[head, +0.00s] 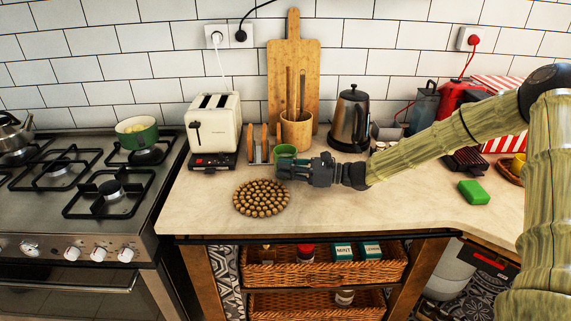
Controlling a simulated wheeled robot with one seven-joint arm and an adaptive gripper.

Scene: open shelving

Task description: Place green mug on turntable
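A green mug (285,150) is on the counter in front of the wooden utensil holder, right at my gripper's fingertips. My gripper (281,168) points left, low over the counter, and covers the lower part of the mug. I cannot tell whether its fingers are around the mug or only in front of it, nor whether they are closed. A round brown wooden piece (506,174) at the right, partly hidden by my arm, carries a yellow item; it may be the turntable, but I cannot tell for sure.
A round beaded trivet (261,198) lies below my gripper. A toaster (213,123), a toast rack (258,145), the utensil holder (296,130) and a kettle (350,119) stand behind. A green block (474,192) lies at right. The front middle counter is clear.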

